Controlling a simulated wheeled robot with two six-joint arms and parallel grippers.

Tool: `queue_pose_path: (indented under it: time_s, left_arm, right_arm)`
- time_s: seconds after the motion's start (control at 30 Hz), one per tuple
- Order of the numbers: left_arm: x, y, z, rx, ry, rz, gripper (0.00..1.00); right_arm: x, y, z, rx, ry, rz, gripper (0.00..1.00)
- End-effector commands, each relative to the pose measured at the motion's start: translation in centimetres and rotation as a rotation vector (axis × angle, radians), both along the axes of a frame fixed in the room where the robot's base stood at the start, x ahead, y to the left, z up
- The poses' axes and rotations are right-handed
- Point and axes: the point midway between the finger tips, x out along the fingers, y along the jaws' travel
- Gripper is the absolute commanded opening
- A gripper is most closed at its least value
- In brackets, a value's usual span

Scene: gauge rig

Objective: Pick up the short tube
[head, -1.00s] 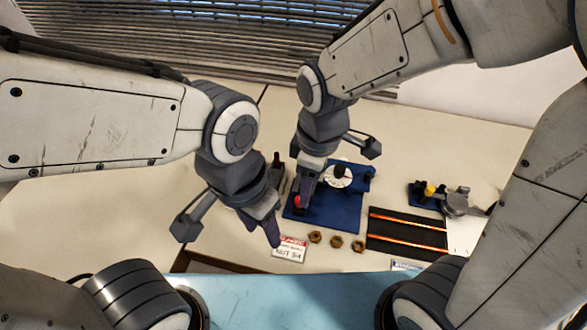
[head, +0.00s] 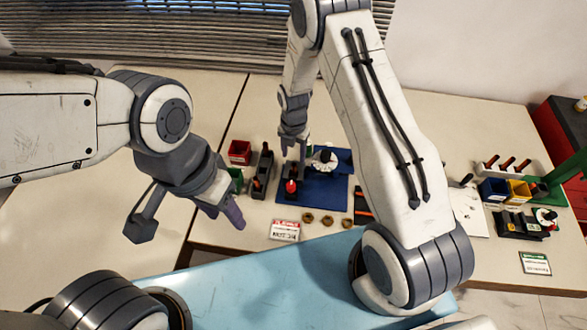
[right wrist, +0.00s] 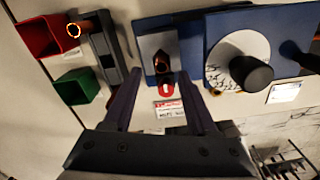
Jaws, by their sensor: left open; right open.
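I cannot tell for certain which piece is the short tube. An orange-copper strip (head: 362,213) shows on a black mat (head: 360,194), mostly hidden behind my right arm. In the right wrist view, a brown tube-like piece with a bright orange ring end (right wrist: 74,31) stands on a dark fixture, and another orange ring (right wrist: 162,57) shows on the blue base. My right gripper (head: 293,152) is open over the left part of the blue base; its empty fingers show in the right wrist view (right wrist: 158,98). My left gripper (head: 230,212) is open, left of the sign.
The blue base (head: 325,190) carries a white dial and a red knob (head: 291,186). A dark fixture (head: 263,172), red bin (head: 240,151) and green bin (head: 236,178) stand left. Brass nuts (head: 307,218) and a red-white sign (head: 285,230) lie in front.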

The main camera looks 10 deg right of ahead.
Motion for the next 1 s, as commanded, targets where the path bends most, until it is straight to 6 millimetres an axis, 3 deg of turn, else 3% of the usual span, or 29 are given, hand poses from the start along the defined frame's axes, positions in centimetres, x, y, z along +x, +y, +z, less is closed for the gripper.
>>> queue_pose_path:
  time_s: [0.27, 0.6, 0.93, 0.97, 1.0]
  left_arm:
    - [0.0, 0.0, 1.1, 0.0, 0.0, -0.002, 0.5]
    - [0.0, 0.0, 3.4, 0.0, -0.001, -0.006, 0.5]
    - [0.0, 0.0, 3.4, 0.0, -0.001, -0.006, 0.5]
    - [0.0, 0.0, 3.4, 0.0, -0.001, -0.006, 0.5]
    - [0.0, 0.0, 3.4, 0.0, -0.001, -0.006, 0.5]
  right_arm:
    - [-0.1, 0.0, -1.8, 0.0, 0.001, -0.001, 0.58]
    - [-0.5, 0.0, -5.9, 0.0, 0.001, -0.002, 0.58]
    - [-0.4, 0.0, -6.6, 0.0, -0.001, -0.001, 0.58]
    - [-0.4, 0.0, -6.6, 0.0, -0.001, -0.001, 0.5]
    - [-0.4, 0.0, -6.6, 0.0, -0.001, -0.001, 0.35]
